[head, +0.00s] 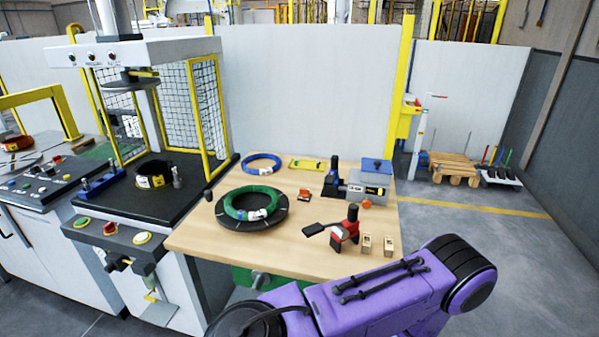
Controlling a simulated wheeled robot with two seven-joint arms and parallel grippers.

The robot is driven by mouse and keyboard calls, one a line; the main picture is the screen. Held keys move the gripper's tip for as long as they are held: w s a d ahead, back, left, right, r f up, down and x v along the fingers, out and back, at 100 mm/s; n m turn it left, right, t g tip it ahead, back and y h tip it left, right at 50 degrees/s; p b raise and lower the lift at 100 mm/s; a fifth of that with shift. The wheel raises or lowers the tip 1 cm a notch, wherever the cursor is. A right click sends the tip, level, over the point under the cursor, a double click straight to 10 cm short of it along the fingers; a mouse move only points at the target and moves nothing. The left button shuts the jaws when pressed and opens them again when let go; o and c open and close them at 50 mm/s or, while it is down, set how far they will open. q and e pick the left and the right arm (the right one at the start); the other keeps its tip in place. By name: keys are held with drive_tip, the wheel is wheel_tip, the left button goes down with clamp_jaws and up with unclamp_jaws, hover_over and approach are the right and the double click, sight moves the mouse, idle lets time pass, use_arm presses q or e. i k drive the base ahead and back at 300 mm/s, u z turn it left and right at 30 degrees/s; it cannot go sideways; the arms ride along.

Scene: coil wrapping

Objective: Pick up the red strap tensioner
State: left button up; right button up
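The red strap tensioner (347,232) stands on the wooden table (285,262) near its front right part. It has a red body, a black upper part and a dark flat handle reaching to the left. Nothing is holding it. One of my purple arms crosses the lower right of the head view, in front of the table's front edge and apart from the tensioner. Neither of my grippers shows in this view.
Two small wooden blocks (366,243) stand right of the tensioner. A green coil (232,212) lies on a black disc, with a blue coil (262,157) behind. A black-and-grey tool (334,182) stands farther back. A wrapping machine (128,205) is at the left.

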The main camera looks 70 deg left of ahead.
sight(349, 230)
drive_tip(key=k, duration=0.25)
drive_tip(key=u, duration=1.1)
